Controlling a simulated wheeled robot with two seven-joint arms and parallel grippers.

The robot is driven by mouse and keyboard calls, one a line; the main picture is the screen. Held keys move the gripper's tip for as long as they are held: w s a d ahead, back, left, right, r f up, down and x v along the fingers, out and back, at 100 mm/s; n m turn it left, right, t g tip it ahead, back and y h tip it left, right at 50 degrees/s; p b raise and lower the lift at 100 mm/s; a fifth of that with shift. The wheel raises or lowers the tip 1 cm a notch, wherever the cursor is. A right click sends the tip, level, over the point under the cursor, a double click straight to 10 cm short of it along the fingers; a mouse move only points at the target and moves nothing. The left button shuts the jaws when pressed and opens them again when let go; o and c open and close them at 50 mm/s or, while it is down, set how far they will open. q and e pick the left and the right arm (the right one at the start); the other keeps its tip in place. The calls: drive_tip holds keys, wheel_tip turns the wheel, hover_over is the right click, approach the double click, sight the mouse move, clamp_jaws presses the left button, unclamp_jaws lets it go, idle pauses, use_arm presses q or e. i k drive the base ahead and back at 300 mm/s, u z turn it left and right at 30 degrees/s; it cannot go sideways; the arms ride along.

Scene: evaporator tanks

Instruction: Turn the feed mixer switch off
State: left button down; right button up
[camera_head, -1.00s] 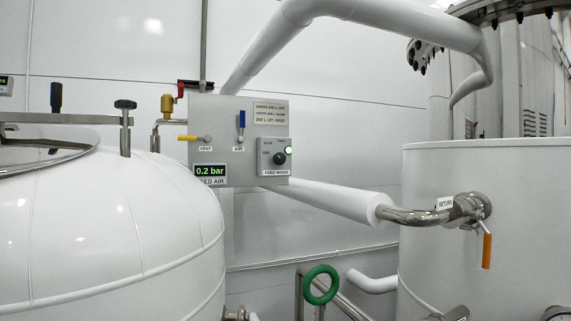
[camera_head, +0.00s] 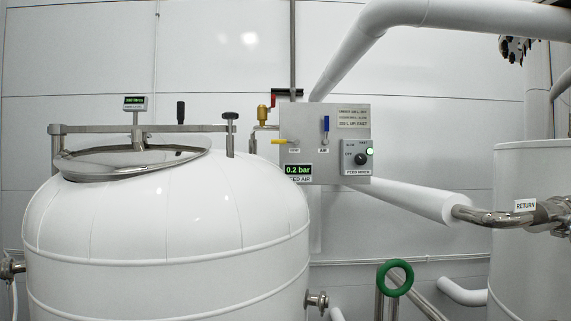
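The feed mixer switch (camera_head: 361,158) is a black round knob on a small grey box labelled FEED MIXER. The box sits at the lower right of a grey control panel (camera_head: 305,120) on the wall. Neither of my grippers is in view.
A large white tank (camera_head: 165,225) with a round lid stands left of and below the panel. A blue AIR lever (camera_head: 326,125), a yellow VENT handle (camera_head: 281,142) and a 0.2 bar display (camera_head: 297,170) are near the switch. A green handwheel (camera_head: 399,274) stands below.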

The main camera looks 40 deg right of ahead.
sight(360, 159)
drive_tip(key=u, duration=0.9)
drive_tip(key=k, duration=0.85)
drive_tip(key=z, duration=1.7)
drive_tip(key=i, duration=0.45)
